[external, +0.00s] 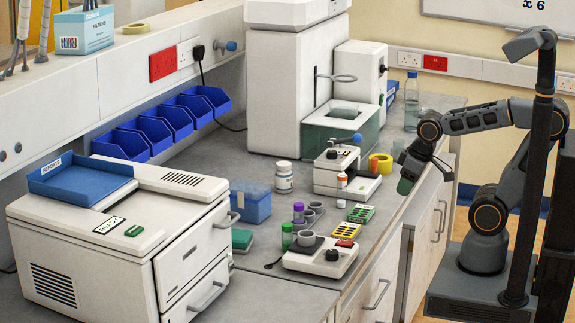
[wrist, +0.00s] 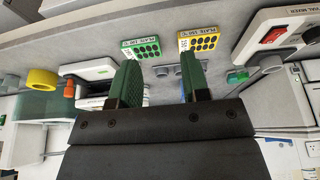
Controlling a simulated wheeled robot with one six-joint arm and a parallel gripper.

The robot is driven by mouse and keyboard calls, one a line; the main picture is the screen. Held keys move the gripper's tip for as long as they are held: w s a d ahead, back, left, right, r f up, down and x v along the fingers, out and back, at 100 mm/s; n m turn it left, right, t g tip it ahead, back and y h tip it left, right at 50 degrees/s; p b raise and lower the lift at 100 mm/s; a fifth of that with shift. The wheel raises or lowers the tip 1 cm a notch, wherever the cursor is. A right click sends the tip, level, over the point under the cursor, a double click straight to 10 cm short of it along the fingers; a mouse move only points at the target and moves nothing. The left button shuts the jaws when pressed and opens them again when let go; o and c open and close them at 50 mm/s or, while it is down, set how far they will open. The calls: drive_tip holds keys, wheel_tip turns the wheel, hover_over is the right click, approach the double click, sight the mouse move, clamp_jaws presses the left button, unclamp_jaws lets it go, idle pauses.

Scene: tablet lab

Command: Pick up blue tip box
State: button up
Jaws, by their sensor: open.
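A blue box (external: 250,204), which looks like the blue tip box, stands on the bench right of the large white machine, beside a white jar. My gripper (external: 404,184) is at the bench's right edge, far to the right of the box, with its green fingers pointing down. In the wrist view my gripper (wrist: 161,72) is open, with two green fingers apart and nothing held between them. I cannot make out the blue box clearly in the wrist view.
Green (external: 360,213) and yellow (external: 346,231) plates lie near the bench front.

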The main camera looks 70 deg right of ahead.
drive_tip(key=o, duration=1.1)
